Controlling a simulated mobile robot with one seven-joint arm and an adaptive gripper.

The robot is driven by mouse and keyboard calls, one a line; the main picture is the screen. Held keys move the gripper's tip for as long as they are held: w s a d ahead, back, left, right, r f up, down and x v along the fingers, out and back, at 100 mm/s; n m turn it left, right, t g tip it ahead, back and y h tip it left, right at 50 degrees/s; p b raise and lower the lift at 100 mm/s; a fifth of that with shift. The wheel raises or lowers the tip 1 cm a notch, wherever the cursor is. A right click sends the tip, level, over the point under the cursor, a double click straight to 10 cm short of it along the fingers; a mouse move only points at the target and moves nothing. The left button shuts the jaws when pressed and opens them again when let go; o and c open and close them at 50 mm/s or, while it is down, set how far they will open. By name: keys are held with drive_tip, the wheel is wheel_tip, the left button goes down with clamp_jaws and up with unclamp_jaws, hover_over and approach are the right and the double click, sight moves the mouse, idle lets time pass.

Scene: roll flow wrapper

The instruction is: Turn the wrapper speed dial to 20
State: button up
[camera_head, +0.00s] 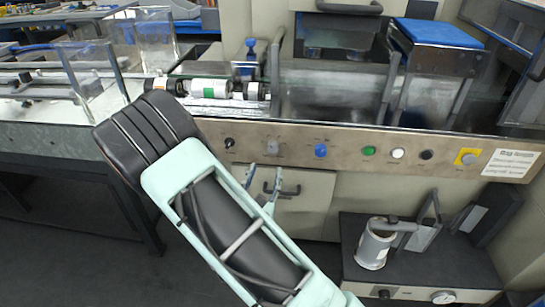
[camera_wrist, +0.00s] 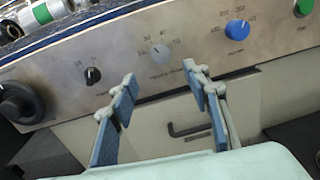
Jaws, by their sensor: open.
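The control panel (camera_head: 300,142) carries a row of knobs, and their labels are too small to read. A grey dial (camera_wrist: 160,53) with marks around it sits almost straight beyond the gap between my fingertips; it also shows in the head view (camera_head: 272,147). A blue dial (camera_wrist: 237,29) with marks is to its right, and a small black knob (camera_wrist: 92,75) is to its left. I cannot tell by label which is the wrapper speed dial. My gripper (camera_wrist: 158,76) is open and empty, its blue-padded fingers apart in front of the panel, not visibly touching any dial.
Green (camera_head: 369,151) and white (camera_head: 398,154) buttons and a yellow-backed button (camera_head: 467,157) lie farther right on the panel. A cabinet handle (camera_wrist: 190,130) sticks out below. A film roll (camera_head: 210,88) lies above the panel. A metal canister (camera_head: 374,245) stands at lower right.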

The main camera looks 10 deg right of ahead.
sight(272, 150)
drive_tip(key=b+x, duration=0.1)
drive_tip(key=x, duration=0.8)
drive_tip(key=shift+w+d+b, duration=0.25)
drive_tip(key=shift+w+b, duration=0.05)
drive_tip(key=shift+b, duration=0.05)
drive_tip(key=c, duration=1.2)
drive_tip(key=shift+o, duration=0.2)
drive_tip(key=shift+r, duration=0.1)
